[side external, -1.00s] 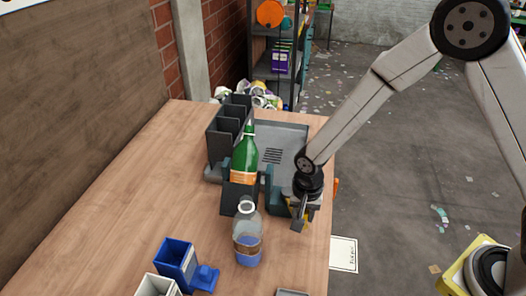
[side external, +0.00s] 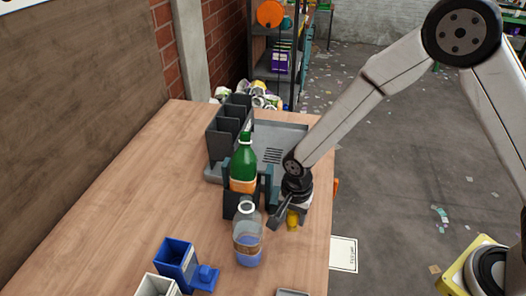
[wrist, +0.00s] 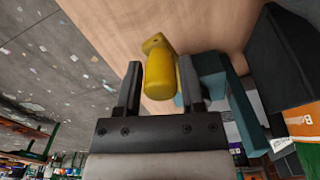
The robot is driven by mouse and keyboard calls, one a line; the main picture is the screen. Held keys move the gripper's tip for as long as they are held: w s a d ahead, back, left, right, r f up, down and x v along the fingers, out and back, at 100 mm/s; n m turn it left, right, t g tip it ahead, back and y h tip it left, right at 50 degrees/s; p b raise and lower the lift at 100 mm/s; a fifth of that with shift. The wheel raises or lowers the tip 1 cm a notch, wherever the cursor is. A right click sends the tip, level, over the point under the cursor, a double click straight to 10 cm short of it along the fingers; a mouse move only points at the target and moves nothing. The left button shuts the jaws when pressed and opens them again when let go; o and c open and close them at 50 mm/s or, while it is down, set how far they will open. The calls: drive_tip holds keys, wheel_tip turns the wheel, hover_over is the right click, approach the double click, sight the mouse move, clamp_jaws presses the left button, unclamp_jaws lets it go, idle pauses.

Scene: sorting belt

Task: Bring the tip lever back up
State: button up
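The yellow tip lever (wrist: 160,80) lies between the two fingers of my gripper (wrist: 160,85) in the wrist view. The fingers are apart, with a narrow gap visible at the left of the lever; contact at the right is unclear. In the side view the lever's yellow end (side external: 293,221) shows just below my gripper (side external: 285,214). A green bottle (side external: 243,162) with an orange label sits in a dark cradle (side external: 232,205) left of my gripper. A clear vessel (side external: 247,243) with bluish contents stands in front of the cradle.
A grey tray (side external: 288,135) and dark upright bins (side external: 225,135) stand behind the bottle. A blue container (side external: 177,262) and a white one (side external: 158,286) are at the front left. The table's right edge is close to my gripper. The left tabletop is clear.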

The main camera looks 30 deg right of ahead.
drive_tip(key=shift+o, duration=1.2)
drive_tip(key=shift+r, duration=0.15)
drive_tip(key=shift+r, duration=3.8)
drive_tip(key=shift+d, duration=0.25)
drive_tip(key=c, duration=0.7)
drive_tip(key=shift+d+r+m, duration=0.15)
drive_tip(key=shift+d+m, duration=0.2)
drive_tip(key=shift+m, duration=0.05)
clamp_jaws()
drive_tip(key=d+r+m+y, duration=0.2)
drive_tip(key=d+r+m, duration=0.1)
drive_tip(key=d+m, duration=0.3)
drive_tip(key=shift+s+d+r+m+y, duration=0.15)
drive_tip(key=shift+s+d+m+y, duration=0.2)
drive_tip(key=shift+d, duration=0.85)
